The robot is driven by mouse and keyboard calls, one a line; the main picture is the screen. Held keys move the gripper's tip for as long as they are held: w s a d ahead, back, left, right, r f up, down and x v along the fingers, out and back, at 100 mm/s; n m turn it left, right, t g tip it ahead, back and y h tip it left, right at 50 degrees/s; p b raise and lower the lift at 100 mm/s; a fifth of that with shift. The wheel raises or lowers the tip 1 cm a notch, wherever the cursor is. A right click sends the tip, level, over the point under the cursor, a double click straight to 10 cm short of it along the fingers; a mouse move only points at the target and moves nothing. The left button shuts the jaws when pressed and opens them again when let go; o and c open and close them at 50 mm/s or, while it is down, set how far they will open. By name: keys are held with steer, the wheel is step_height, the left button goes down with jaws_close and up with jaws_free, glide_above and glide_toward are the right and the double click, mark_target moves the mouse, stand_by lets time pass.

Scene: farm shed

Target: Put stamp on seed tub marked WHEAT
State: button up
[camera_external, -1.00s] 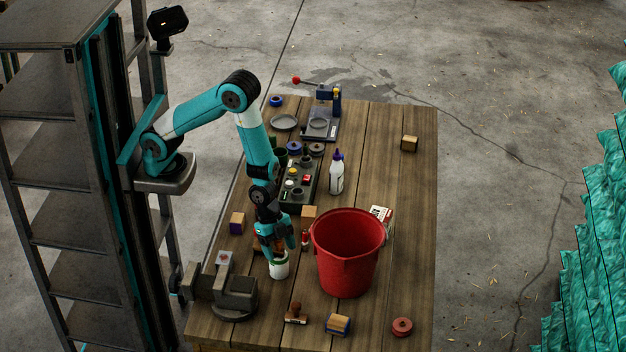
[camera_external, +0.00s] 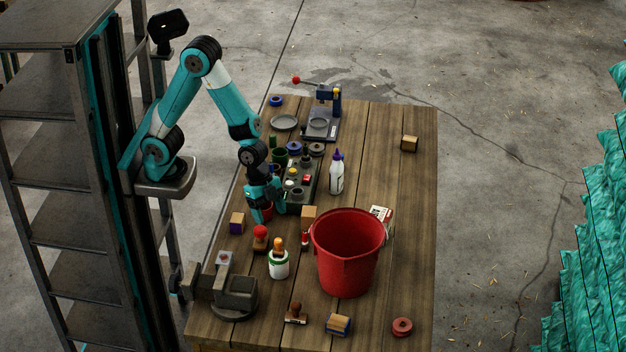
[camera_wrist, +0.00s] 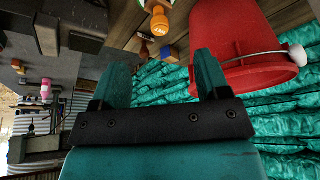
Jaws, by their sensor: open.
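A small white tub with a green band (camera_external: 279,268) stands on the bench left of the red bucket; I cannot read its label. A stamp with an orange handle (camera_external: 278,245) stands upright on top of it. The same stamp shows at the top of the wrist view (camera_wrist: 160,20). My gripper (camera_external: 262,205) is up and behind the tub, apart from the stamp. In the wrist view, my gripper (camera_wrist: 162,72) has its fingers spread with nothing between them. A red-topped stamp (camera_external: 260,236) stands left of the tub, and a brown stamp (camera_external: 295,312) lies in front.
The large red bucket (camera_external: 347,255) stands close right of the tub. A grey vise (camera_external: 235,292) is at front left. A white bottle with purple cap (camera_external: 337,172) and a dark tray (camera_external: 300,185) stand behind. The bench's right side is mostly clear.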

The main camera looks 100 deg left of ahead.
steer(key=s+a+r+n+g+y, duration=0.1)
steer(key=s+a+r+n, duration=0.3)
steer(key=a, duration=0.4)
steer(key=s+a+r+n+g+y, duration=0.1)
steer(key=s+a+r+n+y, duration=0.2)
steer(key=a, duration=0.6)
steer(key=s+a+r+n+g+y, duration=0.1)
steer(key=s+a+r+n+y, duration=0.2)
steer(key=s+a+r+n, duration=0.4)
steer(key=s+a+n, duration=0.2)
steer(key=s, duration=0.1)
steer(key=shift+s, duration=0.25)
